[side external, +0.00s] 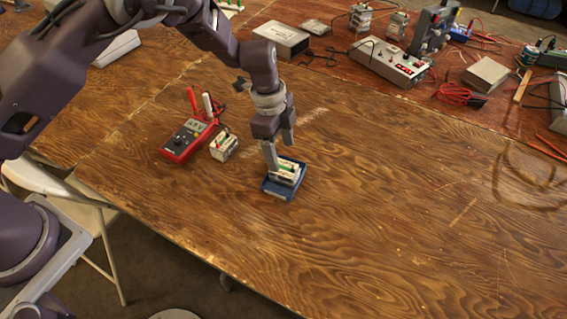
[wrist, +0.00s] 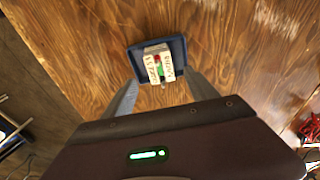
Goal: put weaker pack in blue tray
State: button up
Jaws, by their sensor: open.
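The blue tray (side external: 277,194) lies on the wooden table below my gripper (side external: 280,157). A white battery pack (side external: 286,175) with a bit of green on top sits inside the tray. The wrist view shows the same blue tray (wrist: 135,58) and the pack (wrist: 158,65) with handwritten labels and red and green spots. My gripper (wrist: 163,84) is open, its fingers apart at the near side of the tray and pack. A second white pack (side external: 223,148) stands on the table to the left, beside the red multimeter (side external: 189,141). The meter's reading is too small to make out.
Red and white probes (side external: 208,105) lie by the multimeter. A grey metal box (side external: 281,39), a power supply (side external: 390,62) and other bench gear stand at the back. The table is clear to the right of the tray; its front edge runs below the tray.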

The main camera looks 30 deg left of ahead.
jog(key=shift+a+r, duration=0.25)
jog(key=shift+r, duration=1.15)
jog(key=shift+a+r, duration=0.2)
jog(key=shift+r, duration=1.15)
jog(key=s+a+r+n+t, duration=0.1)
jog(key=s+a+r+n, duration=0.15)
jog(key=r, duration=0.45)
jog(key=s+a+r+n+h, duration=0.1)
jog(key=s+a+r+n, duration=0.1)
jog(key=s+r+n, duration=0.3)
jog(key=s+a+r+t, duration=0.1)
jog(key=s+a+r, duration=0.15)
jog(key=r, duration=0.55)
jog(key=s+a+r+n+t+y, duration=0.1)
jog(key=s+a+n, duration=0.3)
jog(key=s, duration=0.6)
jog(key=s+a+r+n+t+y, duration=0.1)
jog(key=s+a+r+n+t, duration=0.1)
jog(key=s, duration=0.8)
jog(key=a+r+n, duration=0.1)
jog(key=a+n, duration=0.1)
jog(key=n, duration=0.1)
jog(key=shift+a+n+y, duration=0.35)
jog(key=shift+a+y, duration=0.05)
jog(key=shift+r, duration=0.1)
